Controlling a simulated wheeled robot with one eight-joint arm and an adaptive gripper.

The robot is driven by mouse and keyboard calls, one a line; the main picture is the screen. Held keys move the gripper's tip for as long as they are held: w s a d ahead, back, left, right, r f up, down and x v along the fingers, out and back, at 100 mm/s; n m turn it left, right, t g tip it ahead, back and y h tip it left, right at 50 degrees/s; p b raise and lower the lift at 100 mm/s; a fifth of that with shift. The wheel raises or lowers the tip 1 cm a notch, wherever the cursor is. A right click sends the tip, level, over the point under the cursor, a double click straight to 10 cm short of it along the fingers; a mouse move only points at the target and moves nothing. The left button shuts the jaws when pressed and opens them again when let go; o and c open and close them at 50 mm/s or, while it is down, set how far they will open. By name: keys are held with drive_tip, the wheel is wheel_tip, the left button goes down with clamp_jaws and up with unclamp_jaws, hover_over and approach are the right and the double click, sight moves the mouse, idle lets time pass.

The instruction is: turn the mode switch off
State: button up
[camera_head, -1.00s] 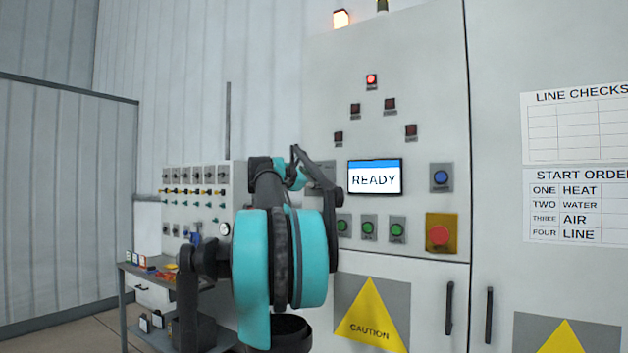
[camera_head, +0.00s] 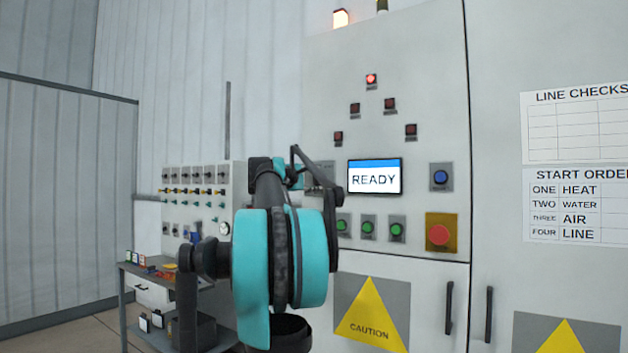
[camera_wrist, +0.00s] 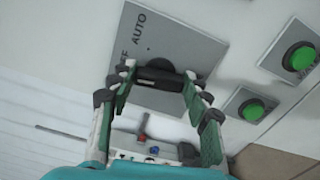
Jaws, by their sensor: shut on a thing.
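The mode switch (camera_wrist: 158,74) is a black knob on a grey plate (camera_wrist: 178,44) in the wrist view. The plate reads "AUTO", with a partly hidden label ending in "F" beside it. My gripper (camera_wrist: 158,80) has a finger on each side of the knob's bar and is shut on it. In the head view my gripper (camera_head: 312,165) is at the switch plate, left of the READY screen (camera_head: 375,177). My arm hides most of the switch there, so its pointer cannot be read.
Green buttons (camera_head: 368,228) sit just below the switch. A red button on a yellow plate (camera_head: 439,235) and a blue button (camera_head: 440,177) are to the right. A smaller panel (camera_head: 197,180) and a side table (camera_head: 140,270) stand at the left.

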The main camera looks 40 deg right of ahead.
drive_tip(key=shift+f+m, duration=0.1)
drive_tip(key=shift+m, duration=0.7)
drive_tip(key=o, duration=1.2)
drive_tip(key=shift+c, duration=0.2)
drive_tip(key=v, duration=1.2)
